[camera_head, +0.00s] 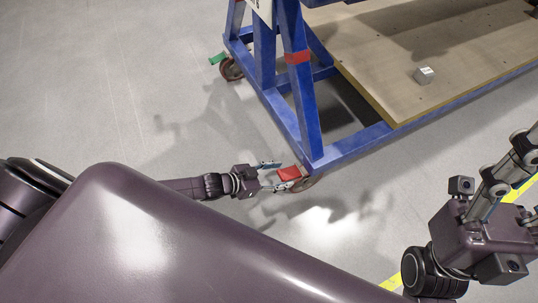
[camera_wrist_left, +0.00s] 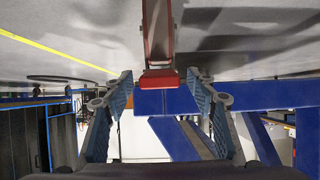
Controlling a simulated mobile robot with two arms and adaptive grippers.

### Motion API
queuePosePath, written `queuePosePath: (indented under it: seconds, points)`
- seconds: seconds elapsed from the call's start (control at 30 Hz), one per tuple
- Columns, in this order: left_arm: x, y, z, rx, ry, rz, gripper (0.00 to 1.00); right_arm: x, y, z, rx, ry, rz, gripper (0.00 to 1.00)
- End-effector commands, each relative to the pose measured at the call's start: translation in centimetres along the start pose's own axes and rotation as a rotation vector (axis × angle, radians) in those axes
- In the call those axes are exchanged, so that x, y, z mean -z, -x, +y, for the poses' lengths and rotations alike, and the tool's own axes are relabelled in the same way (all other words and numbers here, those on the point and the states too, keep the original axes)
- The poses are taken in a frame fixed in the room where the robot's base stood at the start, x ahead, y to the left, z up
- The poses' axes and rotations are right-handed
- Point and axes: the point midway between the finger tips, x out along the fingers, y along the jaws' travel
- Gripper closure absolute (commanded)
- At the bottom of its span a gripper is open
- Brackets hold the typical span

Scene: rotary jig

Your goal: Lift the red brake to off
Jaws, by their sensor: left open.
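The red brake (camera_head: 289,173) is a small flat pedal on the caster at the near corner of the blue jig frame. My left gripper (camera_head: 272,177) is open, with its fingers pointing at the pedal from the left. In the left wrist view the red brake (camera_wrist_left: 159,79) shows between the two open fingers (camera_wrist_left: 161,88), apart from both, near their tips. Whether it lies within the tips or just beyond them I cannot tell. My right gripper (camera_head: 510,185) is at the right edge, partly cut off, away from the brake; its jaw state is unclear.
The blue frame (camera_head: 304,105) with its lower rails stands just past the brake. A green pedal (camera_head: 217,58) sits by another caster (camera_head: 231,69). A wooden panel (camera_head: 400,65) carries a small grey cube (camera_head: 424,75). The grey floor (camera_head: 95,95) to the left is clear.

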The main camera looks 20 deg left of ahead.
Motion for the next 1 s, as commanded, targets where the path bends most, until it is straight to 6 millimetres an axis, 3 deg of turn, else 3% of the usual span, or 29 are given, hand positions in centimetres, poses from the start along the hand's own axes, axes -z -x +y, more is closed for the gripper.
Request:
queuePosePath:
  seconds: [0.5,0.7,1.0]
  points:
    - [-0.1,9.3,0.1,-0.002,0.001,-0.002,0.48,0.0,0.0,0.0,0.000,0.000,0.001,0.47]
    - [0.0,11.0,0.0,0.000,0.001,-0.001,0.48,0.0,0.0,0.0,0.000,0.000,0.001,0.47]
    - [0.1,11.3,0.0,-0.001,-0.001,0.000,0.48,0.0,0.0,0.0,0.000,0.000,0.001,0.47]
